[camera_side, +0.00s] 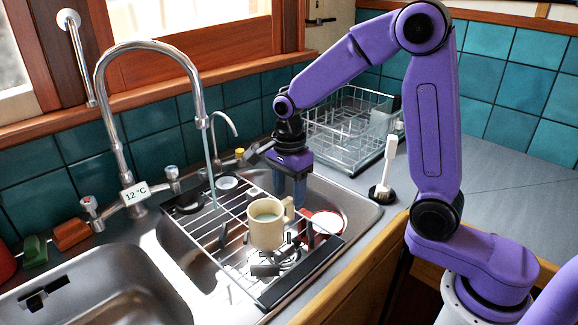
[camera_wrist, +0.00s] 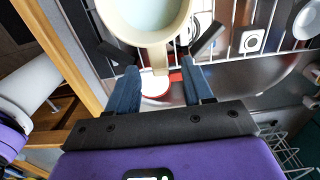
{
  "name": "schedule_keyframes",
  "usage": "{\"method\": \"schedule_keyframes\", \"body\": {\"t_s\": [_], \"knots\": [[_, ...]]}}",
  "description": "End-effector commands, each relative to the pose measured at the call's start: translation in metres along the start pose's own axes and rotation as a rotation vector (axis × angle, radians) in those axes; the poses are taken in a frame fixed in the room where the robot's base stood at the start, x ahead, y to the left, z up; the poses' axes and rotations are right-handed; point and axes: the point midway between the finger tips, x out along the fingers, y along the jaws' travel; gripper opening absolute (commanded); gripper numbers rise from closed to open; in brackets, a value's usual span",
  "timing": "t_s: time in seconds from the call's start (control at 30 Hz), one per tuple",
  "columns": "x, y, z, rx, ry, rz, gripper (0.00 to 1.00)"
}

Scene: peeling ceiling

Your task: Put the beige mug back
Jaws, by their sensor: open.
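The beige mug (camera_side: 264,230) stands upright on the wire rack (camera_side: 213,245) laid across the right sink basin. Pale contents show inside it. Its handle points toward my gripper (camera_side: 298,190), which is just behind and to the right of it, fingers down. In the wrist view the mug (camera_wrist: 113,18) is at the top, its handle (camera_wrist: 158,60) reaching toward the gap between my fingers. My gripper (camera_wrist: 158,78) is open there, one finger on each side of the handle's line. I cannot tell whether either finger touches the handle.
A tall curved faucet (camera_side: 148,44) rises behind the basins. A red-rimmed white round item (camera_side: 327,222) is right of the mug. A white brush (camera_side: 387,168) stands on the counter (camera_side: 470,177). A wire dish rack (camera_side: 345,132) stands behind. The left basin (camera_side: 105,280) is mostly clear.

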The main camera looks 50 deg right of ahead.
Motion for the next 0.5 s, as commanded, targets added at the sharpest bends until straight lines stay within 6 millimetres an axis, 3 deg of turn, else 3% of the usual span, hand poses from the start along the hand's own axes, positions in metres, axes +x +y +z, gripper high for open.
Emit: {"method": "schedule_keyframes", "body": {"t_s": [0.23,0.5], "knots": [[-0.05,0.0,0.0,-0.001,-0.001,-0.005,0.51],[-0.075,0.0,0.0,0.0,0.0,-0.001,0.51]]}}
